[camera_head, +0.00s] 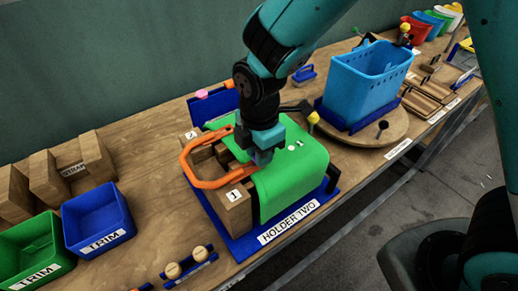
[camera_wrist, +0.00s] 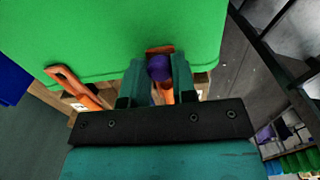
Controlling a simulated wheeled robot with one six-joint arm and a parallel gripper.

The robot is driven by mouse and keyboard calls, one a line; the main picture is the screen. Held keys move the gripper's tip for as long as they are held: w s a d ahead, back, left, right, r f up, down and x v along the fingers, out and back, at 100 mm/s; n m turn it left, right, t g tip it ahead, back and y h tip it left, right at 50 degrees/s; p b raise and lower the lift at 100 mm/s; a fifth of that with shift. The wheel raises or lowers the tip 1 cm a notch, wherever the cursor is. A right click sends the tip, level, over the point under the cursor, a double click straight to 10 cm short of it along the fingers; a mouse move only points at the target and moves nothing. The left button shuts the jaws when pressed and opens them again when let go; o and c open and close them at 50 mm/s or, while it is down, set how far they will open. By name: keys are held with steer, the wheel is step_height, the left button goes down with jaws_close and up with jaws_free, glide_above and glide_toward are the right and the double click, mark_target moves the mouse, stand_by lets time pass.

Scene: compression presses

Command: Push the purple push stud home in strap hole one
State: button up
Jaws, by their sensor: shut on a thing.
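The purple push stud (camera_wrist: 159,67) is between the two fingertips of my gripper (camera_wrist: 159,75) in the wrist view, its round head showing. In the head view my gripper (camera_head: 261,158) points down at the left part of the green cover (camera_head: 292,178), with a bit of purple at its tip. An orange strap (camera_head: 187,160) loops out to the left and runs back under my gripper. In the wrist view its orange end (camera_wrist: 160,49) shows just beyond the stud. The strap hole is hidden; I cannot tell whether the stud is in it.
The cover drapes over wooden blocks on the blue HOLDER TWO base (camera_head: 290,231). A wooden block labelled 1 (camera_head: 232,211) stands at its front left. A blue basket (camera_head: 366,80) stands on a round board behind right. TRIM bins (camera_head: 98,218) sit at left.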

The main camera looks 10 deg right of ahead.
steer(key=shift+f+b, duration=0.3)
steer(key=shift+f, duration=0.2)
steer(key=o, duration=1)
steer(key=shift+r, duration=0.1)
steer(key=shift+c, duration=0.2)
step_height(320, 180, up, 17)
steer(key=b, duration=0.2)
steer(key=shift+r, duration=0.2)
steer(key=s+d+f+m+y, duration=0.1)
steer(key=s+d+m+y, duration=0.1)
steer(key=s+m, duration=0.5)
steer(key=s+d+f+m+y, duration=0.1)
steer(key=s+d+m, duration=0.3)
steer(key=s+m, duration=0.4)
steer(key=shift+f+m+y, duration=0.25)
steer(key=shift+m+y, duration=0.05)
steer(key=shift+y, duration=0.3)
